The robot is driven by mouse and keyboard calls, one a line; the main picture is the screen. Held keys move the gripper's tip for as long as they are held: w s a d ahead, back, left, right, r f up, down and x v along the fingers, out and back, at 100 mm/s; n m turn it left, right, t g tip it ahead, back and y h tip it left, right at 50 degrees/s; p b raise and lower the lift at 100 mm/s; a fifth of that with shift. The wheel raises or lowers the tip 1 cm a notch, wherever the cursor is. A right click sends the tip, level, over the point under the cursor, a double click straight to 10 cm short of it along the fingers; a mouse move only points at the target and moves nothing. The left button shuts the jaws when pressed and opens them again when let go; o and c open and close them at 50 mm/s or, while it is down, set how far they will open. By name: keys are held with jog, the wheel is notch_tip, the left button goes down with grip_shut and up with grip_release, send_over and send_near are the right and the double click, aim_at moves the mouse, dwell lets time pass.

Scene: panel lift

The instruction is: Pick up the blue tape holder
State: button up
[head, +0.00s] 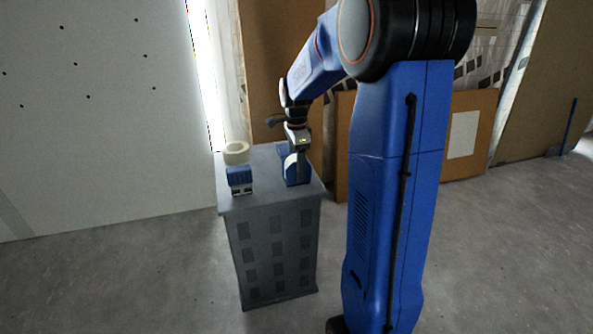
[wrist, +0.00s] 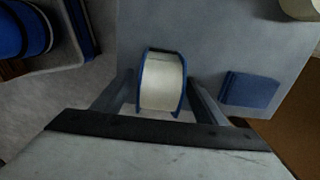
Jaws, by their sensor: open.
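The blue tape holder (head: 291,168) stands on top of the grey cabinet at its right side in the head view, right under my gripper (head: 298,150). In the wrist view the holder (wrist: 162,83) shows as a blue frame around a white roll. My open gripper's two fingers reach down on its left and right there, with the holder between them. I cannot tell whether either finger touches it. My gripper hides part of the holder in the head view.
The grey cabinet (head: 274,225) also carries a blue block (head: 239,175) and a pale tape roll (head: 236,152) on its left. The block (wrist: 250,90) lies close to the right finger in the wrist view. A white wall panel (head: 95,110) stands behind.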

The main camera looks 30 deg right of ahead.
jog(key=shift+f, duration=0.6)
jog(key=c, duration=1.4)
jog(key=shift+r, duration=5.05)
jog(key=o, duration=0.4)
jog(key=shift+s, duration=0.15)
